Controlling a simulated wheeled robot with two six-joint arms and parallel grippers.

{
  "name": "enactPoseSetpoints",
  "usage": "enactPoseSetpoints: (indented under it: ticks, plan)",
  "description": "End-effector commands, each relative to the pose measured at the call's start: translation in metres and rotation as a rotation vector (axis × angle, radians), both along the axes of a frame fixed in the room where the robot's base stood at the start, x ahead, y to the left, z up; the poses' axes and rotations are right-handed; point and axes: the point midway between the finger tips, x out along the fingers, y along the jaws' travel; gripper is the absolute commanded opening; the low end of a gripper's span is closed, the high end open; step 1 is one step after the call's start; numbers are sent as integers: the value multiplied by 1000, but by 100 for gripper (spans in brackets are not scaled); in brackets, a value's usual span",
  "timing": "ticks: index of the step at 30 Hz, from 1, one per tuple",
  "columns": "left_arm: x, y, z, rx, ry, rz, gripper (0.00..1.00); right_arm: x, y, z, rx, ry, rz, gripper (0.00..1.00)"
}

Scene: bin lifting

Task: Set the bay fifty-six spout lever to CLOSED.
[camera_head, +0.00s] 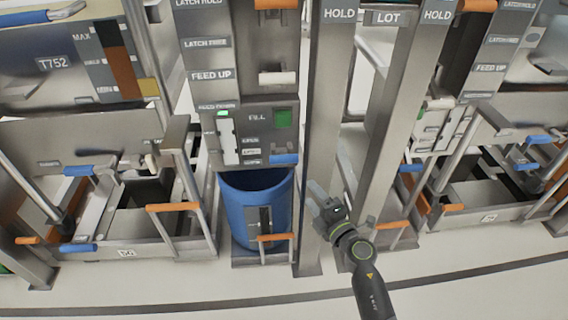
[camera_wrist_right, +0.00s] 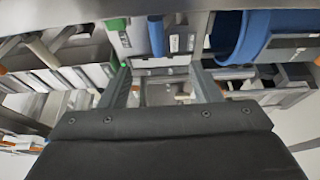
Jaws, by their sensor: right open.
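A grey spout unit marked FILL (camera_head: 258,118) stands above a blue bin (camera_head: 238,200). A short blue-handled lever (camera_head: 285,159) is at the unit's lower right, and I cannot tell its setting. No bay number fifty-six is readable. My right gripper (camera_head: 318,193) is in front of the grey post, right of and below that lever. In the right wrist view its fingers (camera_wrist_right: 162,88) are apart and nothing is between them. A blue handle (camera_wrist_right: 156,36) shows beyond the fingertips, with a green part to its left. My left gripper is out of view.
Grey posts marked HOLD (camera_head: 325,110) and HOLD (camera_head: 398,120) rise near my right arm. A side station with orange and blue handles (camera_head: 172,207) is on the left, and another stands on the right. The floor in front is clear.

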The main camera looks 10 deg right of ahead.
Motion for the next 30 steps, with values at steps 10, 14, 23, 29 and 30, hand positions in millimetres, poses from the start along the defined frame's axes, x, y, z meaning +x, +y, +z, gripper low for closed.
enactPoseSetpoints:
  ticks: [10,14,23,29,30]
  plan:
    - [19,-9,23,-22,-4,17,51,57,24,-1,1,-1,0,57]
    - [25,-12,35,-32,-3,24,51,74,31,-1,2,0,0,57]
    - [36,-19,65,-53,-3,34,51,104,43,-2,2,1,-1,57]
    - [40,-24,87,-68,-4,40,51,122,51,-1,2,1,-1,57]
    - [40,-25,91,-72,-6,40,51,125,52,-2,2,1,0,57]
